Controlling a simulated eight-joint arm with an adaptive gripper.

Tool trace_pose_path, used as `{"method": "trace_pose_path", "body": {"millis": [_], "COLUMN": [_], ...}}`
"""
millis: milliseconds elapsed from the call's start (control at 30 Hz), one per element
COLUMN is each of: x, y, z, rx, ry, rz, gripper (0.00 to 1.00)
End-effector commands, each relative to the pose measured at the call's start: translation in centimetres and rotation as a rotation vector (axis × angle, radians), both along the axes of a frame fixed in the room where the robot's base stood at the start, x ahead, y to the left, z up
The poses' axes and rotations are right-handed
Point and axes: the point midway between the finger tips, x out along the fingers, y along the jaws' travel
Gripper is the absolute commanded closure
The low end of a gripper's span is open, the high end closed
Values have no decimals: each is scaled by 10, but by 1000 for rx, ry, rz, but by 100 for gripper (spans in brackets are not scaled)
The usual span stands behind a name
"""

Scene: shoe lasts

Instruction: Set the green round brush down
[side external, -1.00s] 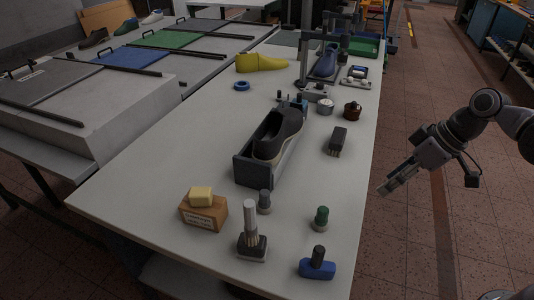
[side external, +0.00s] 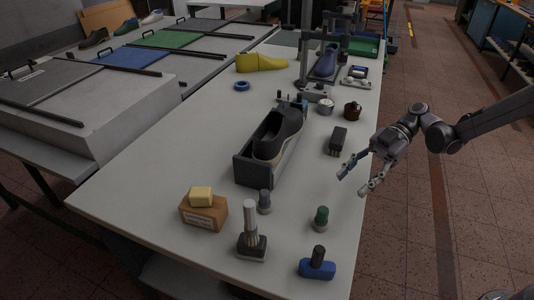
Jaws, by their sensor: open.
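The green round brush (side external: 321,218) stands upright on the white table near its right edge, with a green top and a pale grey lower part. My gripper (side external: 356,182) is open and empty. In the picture it is above and to the right of the brush, at the table's right edge, with its two fingers spread and pointing down and left. It appears apart from the brush.
The table (side external: 160,180) also holds a grey round brush (side external: 264,201), a blue brush (side external: 317,264), a metal-handled tool (side external: 251,235), a dark block-shaped brush (side external: 338,140) and a dark last in a box (side external: 270,150). Bare tabletop lies around the green brush.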

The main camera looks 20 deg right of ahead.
Motion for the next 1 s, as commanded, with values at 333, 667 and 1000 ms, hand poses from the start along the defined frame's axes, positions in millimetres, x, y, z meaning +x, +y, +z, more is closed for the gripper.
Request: {"method": "trace_pose_path", "body": {"millis": [333,667,1000], "x": [-7,-12,-18], "y": [37,59,93], "z": [-19,-31,-49], "rx": [11,10,10], "ry": [-11,-10,-10], "rz": [14,12,11], "gripper": [49,49,49]}}
